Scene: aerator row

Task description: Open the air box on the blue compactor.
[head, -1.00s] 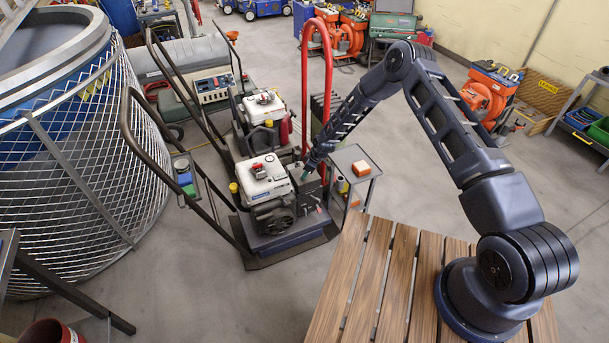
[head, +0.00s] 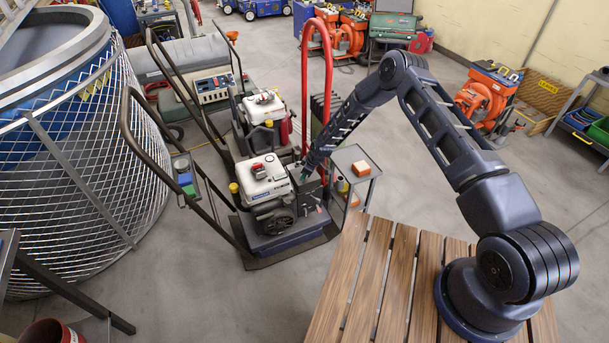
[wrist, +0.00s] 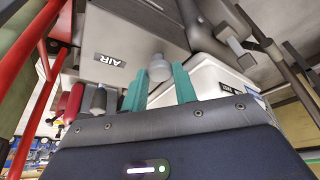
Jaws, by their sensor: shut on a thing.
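The blue compactor (head: 290,238) stands on the floor left of the slatted bench, with a white engine (head: 265,178) on top and a dark looped handle. A grey air box (head: 312,187) sits at the engine's right. In the wrist view the air box (wrist: 122,45) fills the upper middle, its AIR label upside down, with a round grey knob (wrist: 160,68) on it. My gripper (head: 305,173) is at the box; in the wrist view my gripper (wrist: 160,82) has its green fingers on either side of the knob, shut on it. I cannot see an opening at the lid.
Another compactor (head: 264,105) stands close behind. A red handle (head: 331,70) rises just behind my gripper. A small grey cart (head: 355,160) with orange blocks is at its right. A mesh-wrapped tank (head: 75,170) stands at left. Floor in front is clear.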

